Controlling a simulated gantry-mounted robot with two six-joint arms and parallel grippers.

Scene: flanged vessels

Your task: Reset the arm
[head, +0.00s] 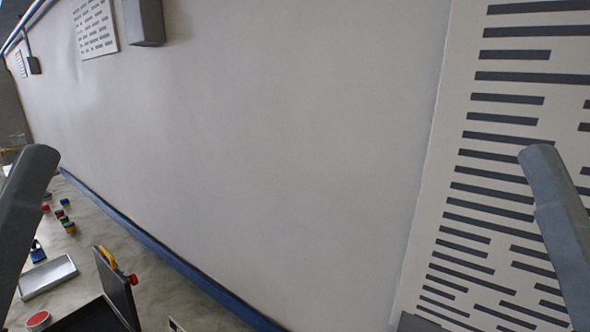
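Two grey links of my own arms show in the head view, one at the left edge and one at the right edge. Both are raised and lean, with their rounded ends upward. No fingers show on either, so my left and right grippers are out of view. Whether they hold anything cannot be seen. No flanged vessel can be made out clearly.
A pale wall (260,130) fills the middle, with a blue skirting (150,243) below. A panel with dark bars (470,225) stands at right. At lower left are a metal tray (47,277), a dark upright panel (118,287), a red-topped item (38,320) and several small coloured items (67,222).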

